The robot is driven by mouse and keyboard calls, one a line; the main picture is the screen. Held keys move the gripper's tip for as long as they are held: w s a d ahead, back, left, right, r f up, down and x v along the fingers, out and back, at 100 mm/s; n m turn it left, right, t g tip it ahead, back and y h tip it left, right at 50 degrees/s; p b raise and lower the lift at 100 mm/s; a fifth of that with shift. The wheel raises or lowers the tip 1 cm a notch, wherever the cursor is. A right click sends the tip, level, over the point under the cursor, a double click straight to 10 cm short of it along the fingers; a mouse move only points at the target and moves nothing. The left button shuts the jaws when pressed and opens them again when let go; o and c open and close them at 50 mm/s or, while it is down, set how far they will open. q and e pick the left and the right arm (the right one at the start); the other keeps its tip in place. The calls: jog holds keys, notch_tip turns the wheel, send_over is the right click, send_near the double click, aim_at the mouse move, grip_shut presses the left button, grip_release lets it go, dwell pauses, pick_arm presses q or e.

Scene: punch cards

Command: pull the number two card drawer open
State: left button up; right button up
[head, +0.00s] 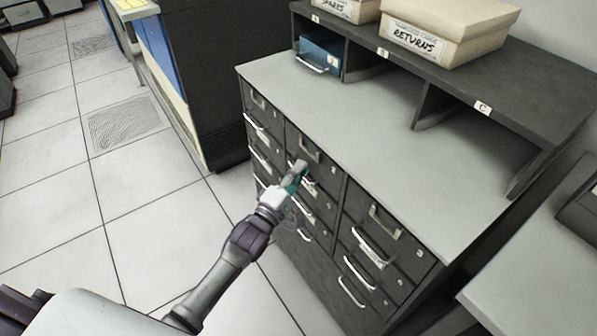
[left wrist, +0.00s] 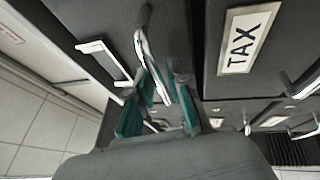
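The dark card cabinet has drawers in three columns, with small marks that look like 1, 2 and 3 by the top ones. The number two drawer (head: 325,165) appears to be the top middle one, flush with its neighbours. My left gripper (head: 297,177) is in front of it, at its pull handle, covering part of the front. In the left wrist view, a chrome handle (left wrist: 143,45) runs down between the teal fingers of my left gripper (left wrist: 165,82). The fingers stand apart with a gap; firm contact cannot be made out. My right gripper is out of view.
A drawer front with a TAX label (left wrist: 243,38) is beside the fingers. The grey cabinet top (head: 330,105) carries a shelf with a blue drawer (head: 320,55) and a RETURNS box (head: 445,30). Open tiled floor (head: 110,220) lies left; a desk (head: 550,255) stands right.

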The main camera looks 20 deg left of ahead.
pick_arm(q)
grip_shut()
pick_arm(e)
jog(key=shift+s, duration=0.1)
